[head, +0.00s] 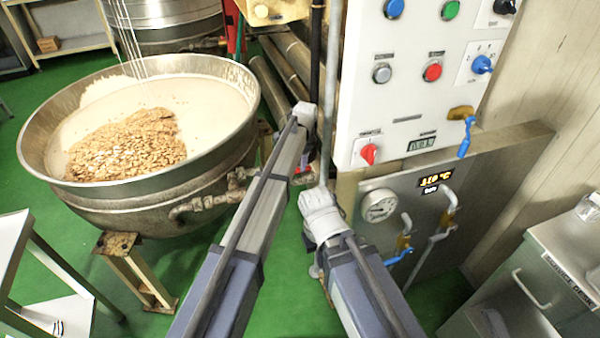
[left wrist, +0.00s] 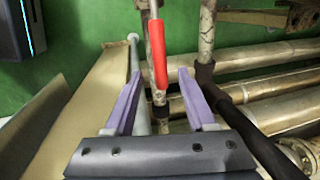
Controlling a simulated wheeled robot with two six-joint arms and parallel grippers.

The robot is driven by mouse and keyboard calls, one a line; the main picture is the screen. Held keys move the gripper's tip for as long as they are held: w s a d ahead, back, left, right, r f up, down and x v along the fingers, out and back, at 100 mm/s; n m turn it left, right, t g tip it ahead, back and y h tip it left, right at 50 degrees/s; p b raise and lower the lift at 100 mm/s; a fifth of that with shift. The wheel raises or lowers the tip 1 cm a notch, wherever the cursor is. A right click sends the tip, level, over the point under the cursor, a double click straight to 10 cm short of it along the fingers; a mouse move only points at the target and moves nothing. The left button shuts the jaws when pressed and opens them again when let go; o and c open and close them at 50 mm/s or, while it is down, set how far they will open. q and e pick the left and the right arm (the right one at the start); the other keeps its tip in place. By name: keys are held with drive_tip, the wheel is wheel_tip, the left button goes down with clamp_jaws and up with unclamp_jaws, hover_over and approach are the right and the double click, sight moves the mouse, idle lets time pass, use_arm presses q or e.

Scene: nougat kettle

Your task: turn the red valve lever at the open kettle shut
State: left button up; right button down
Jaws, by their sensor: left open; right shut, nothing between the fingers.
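The open kettle (head: 110,212), a wide steel bowl of white mass and nuts, stands at left in the head view. In the left wrist view the red valve lever (left wrist: 157,48) hangs upright on a pipe. My left gripper (left wrist: 158,76) is open, its purple fingers on either side of the lever's lower end in the picture. I cannot tell whether they touch it. In the head view the left arm's end (head: 305,114) is beside the pipes, its fingers mostly hidden. My right gripper (head: 310,197) is shut and empty, lower, in front of the panel.
A white control panel (head: 400,100) with knobs and buttons is at right, above a steel panel with a gauge (head: 379,205) and blue-handled valves. Metal pipes (left wrist: 275,85) run close beside my left gripper. A white table (head: 60,310) stands at lower left.

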use_arm(q)
drive_tip(key=shift+w+a+f+b, duration=0.1)
drive_tip(key=shift+w+f+b, duration=0.1)
drive_tip(key=shift+f+b, duration=0.65)
drive_tip(key=shift+w+a+f+b, duration=0.15)
drive_tip(key=shift+f+b, duration=0.4)
drive_tip(key=shift+f, duration=0.55)
drive_tip(key=shift+d, duration=0.1)
drive_tip(key=shift+r, duration=0.1)
drive_tip(key=shift+c, duration=0.4)
clamp_jaws()
